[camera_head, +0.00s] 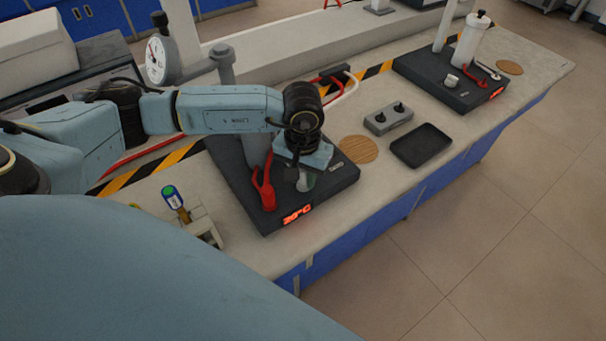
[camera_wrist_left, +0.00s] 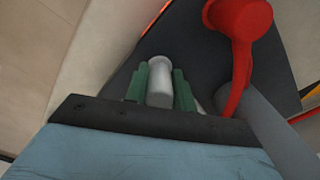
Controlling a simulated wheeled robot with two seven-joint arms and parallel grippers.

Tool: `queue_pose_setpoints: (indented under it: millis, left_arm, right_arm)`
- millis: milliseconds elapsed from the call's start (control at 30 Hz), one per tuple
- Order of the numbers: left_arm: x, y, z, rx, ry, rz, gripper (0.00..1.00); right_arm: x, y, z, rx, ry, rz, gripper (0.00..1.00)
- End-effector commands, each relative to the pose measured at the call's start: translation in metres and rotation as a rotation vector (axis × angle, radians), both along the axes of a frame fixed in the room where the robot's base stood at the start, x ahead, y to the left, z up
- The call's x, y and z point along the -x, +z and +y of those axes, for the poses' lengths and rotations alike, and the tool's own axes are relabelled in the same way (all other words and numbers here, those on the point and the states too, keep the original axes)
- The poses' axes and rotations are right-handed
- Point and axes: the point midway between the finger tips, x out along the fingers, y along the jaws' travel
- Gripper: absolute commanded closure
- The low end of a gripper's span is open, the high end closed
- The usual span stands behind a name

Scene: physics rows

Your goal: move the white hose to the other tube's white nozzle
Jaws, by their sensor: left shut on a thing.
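My left gripper (camera_head: 304,184) is low over the near dark base (camera_head: 335,183). In the left wrist view its green fingers (camera_wrist_left: 160,88) are shut on a white cylindrical end (camera_wrist_left: 160,75), which looks like the white hose's end. Whether it still touches a nozzle is hidden. A red fitting (camera_head: 264,188) is beside the gripper; it also shows in the left wrist view (camera_wrist_left: 240,22). The near grey tube (camera_head: 257,150) is partly behind my arm. The other white tube (camera_head: 468,45) stands on the far-right base (camera_head: 425,70), with a white nozzle-like piece (camera_head: 451,81) near its foot. My right gripper is not in view.
Between the bases are a grey two-knob box (camera_head: 389,118), a black tray (camera_head: 421,146) and a round cork mat (camera_head: 358,150). A rack with a green-capped vial (camera_head: 175,198) stands at left. The bench's front edge is close.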

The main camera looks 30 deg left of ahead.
Motion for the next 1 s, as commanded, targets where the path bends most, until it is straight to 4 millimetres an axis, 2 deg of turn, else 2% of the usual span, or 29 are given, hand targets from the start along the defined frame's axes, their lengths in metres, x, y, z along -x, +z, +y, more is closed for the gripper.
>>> queue_pose_setpoints:
  millis: [367,400,533,567,767,900,1000]
  left_arm:
    - [0.0001,-0.0044,0.0002,0.000,0.000,0.000,0.98]
    - [0.0001,-0.0038,0.0001,0.000,0.000,0.000,0.70]
    - [0.0001,-0.0035,0.0002,0.000,0.000,0.000,0.53]
    - [0.0001,-0.0035,0.0002,0.000,0.000,0.000,0.49]
    - [0.0002,-0.0036,0.0001,0.000,0.000,0.000,0.48]
    - [0.0002,-0.0036,0.0001,0.000,0.000,0.000,0.31]
    - [0.0002,-0.0036,0.0001,0.000,0.000,0.000,0.31]
  right_arm:
    - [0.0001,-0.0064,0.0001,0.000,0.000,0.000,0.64]
    - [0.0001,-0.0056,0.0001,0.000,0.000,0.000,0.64]
    - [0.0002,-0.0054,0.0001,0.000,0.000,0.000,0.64]
    - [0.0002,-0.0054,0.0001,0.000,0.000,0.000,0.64]
    - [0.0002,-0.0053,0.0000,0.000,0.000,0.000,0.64]
    - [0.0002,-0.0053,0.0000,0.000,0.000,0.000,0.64]
    - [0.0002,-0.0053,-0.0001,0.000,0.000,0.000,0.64]
